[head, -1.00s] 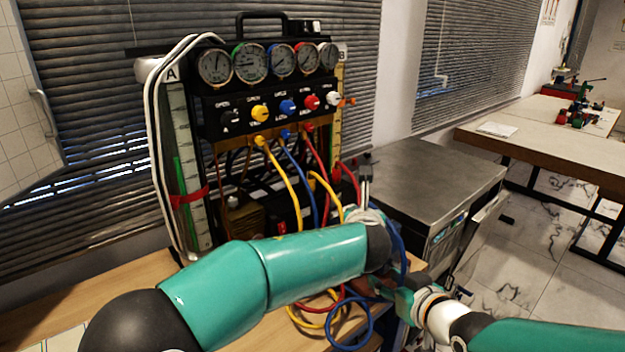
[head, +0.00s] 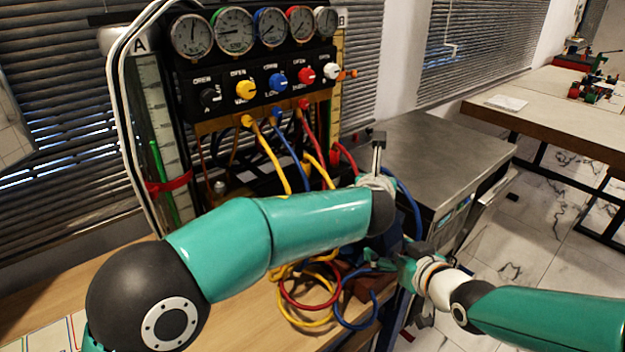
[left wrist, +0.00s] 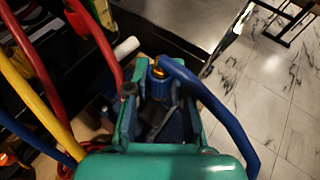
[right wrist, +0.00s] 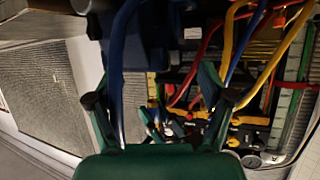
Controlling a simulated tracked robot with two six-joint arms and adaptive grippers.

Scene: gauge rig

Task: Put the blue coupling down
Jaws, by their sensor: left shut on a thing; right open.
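The blue coupling (left wrist: 160,87) shows in the left wrist view with a brass-coloured end and a blue hose curving off to the right. My left gripper (left wrist: 157,108) is shut on it. In the head view my left wrist hides the left gripper and the coupling. My right gripper (head: 392,262) is in the head view, right of and below my left wrist. In the right wrist view its two fingers stand wide apart (right wrist: 162,98) and nothing is clearly held between them.
The gauge rig (head: 262,82) stands at the back, with yellow, blue and red hoses hanging from it. Hose loops (head: 310,292) lie on the wooden bench (head: 235,318). A metal-topped cabinet (head: 440,150) is right of the rig. Blue hose (right wrist: 117,65) passes close to the right gripper.

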